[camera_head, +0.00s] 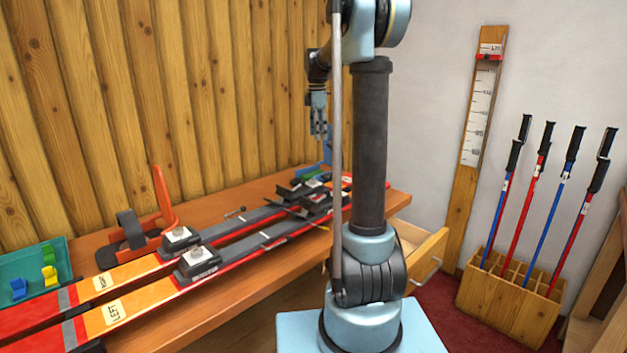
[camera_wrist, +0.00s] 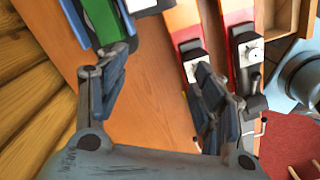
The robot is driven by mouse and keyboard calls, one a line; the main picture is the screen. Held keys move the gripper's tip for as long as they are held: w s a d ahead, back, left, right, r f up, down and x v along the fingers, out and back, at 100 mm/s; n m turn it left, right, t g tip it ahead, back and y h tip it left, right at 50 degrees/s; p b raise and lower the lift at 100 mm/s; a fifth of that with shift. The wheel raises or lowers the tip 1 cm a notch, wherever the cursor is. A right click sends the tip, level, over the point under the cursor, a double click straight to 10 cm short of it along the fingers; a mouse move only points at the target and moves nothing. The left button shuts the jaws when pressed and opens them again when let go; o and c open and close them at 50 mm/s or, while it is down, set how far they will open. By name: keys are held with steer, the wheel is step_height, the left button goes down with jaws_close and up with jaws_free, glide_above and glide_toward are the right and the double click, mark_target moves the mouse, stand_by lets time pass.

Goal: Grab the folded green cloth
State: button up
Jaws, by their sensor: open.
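A green thing (camera_wrist: 102,18), which looks like the folded green cloth, shows at the top left of the wrist view. It lies by a blue-grey edge, partly cut off by the frame and beside my left finger. In the head view a small green patch (camera_head: 313,175) shows at the far end of the bench, partly hidden; I cannot tell if it is the same thing. My gripper (camera_head: 319,133) hangs pointing down above the bench's far end.
Two skis (camera_head: 150,290) with bindings lie along the wooden bench (camera_head: 215,305). A teal tray (camera_head: 68,262) with small coloured pieces sits at the left. A drawer (camera_head: 428,255) stands open at the bench's right end. Poles stand in a wooden rack (camera_head: 505,305). A plank wall (camera_head: 150,90) runs behind the bench.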

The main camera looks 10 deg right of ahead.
mark_target(314, 173)
steer(key=w+f+n, duration=0.4)
steer(key=w+n, duration=0.2)
steer(key=w, duration=0.8)
steer(key=shift+g, duration=0.4)
steer(key=f, duration=1.7)
steer(key=shift+s+f, duration=0.3)
steer(key=shift+s, duration=0.05)
steer(key=c, duration=0.6)
